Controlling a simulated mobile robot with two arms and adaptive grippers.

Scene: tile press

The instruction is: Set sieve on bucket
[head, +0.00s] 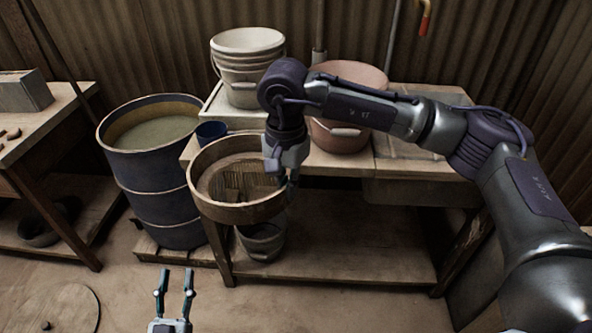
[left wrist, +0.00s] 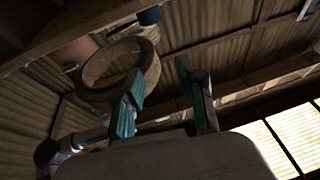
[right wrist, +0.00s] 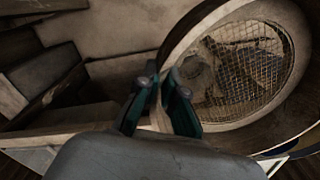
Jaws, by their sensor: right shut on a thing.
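The sieve (head: 240,213) is a round wooden hoop with a wire mesh (right wrist: 245,70). It hangs in front of the table's left end, roughly level. My right gripper (head: 282,177) is shut on the right side of its rim, which also shows in the right wrist view (right wrist: 190,35). A grey bucket (head: 263,241) stands lower down, partly hidden behind and below the sieve. My left gripper (head: 175,282) is open and empty, low in front of the table. The left wrist view shows the sieve from below (left wrist: 150,72), beyond the open left fingers (left wrist: 160,78).
A dark barrel (head: 155,165) of murky liquid stands left of the sieve. The table (head: 400,168) carries stacked pale buckets (head: 245,75), a blue cup (head: 211,131) and a pinkish tub (head: 340,138). Another bench (head: 45,130) is at far left. The front floor is mostly clear.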

